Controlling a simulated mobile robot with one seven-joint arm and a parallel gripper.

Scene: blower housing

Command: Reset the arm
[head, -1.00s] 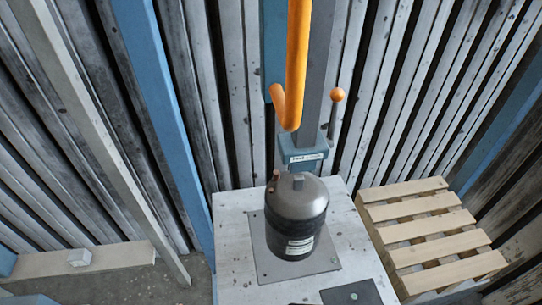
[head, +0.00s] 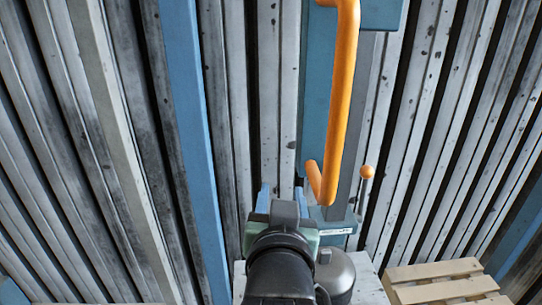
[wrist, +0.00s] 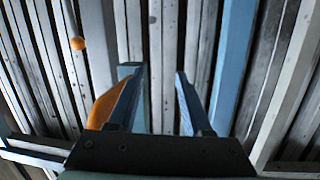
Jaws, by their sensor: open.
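My gripper (head: 281,195) reaches up from the bottom middle of the head view. Its two blue fingers stand apart with nothing between them. In the wrist view my gripper (wrist: 159,72) is also open, with the ribbed wall behind the gap. An orange handle (head: 342,110) on a blue and grey column hangs just right of and above my gripper in the head view. In the wrist view the orange part (wrist: 106,100) shows behind the left finger. A dark rounded housing (head: 338,275) is partly hidden behind my arm.
A wooden pallet (head: 440,285) lies at lower right. A blue post (head: 190,130) and the ribbed metal wall (head: 100,150) stand behind.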

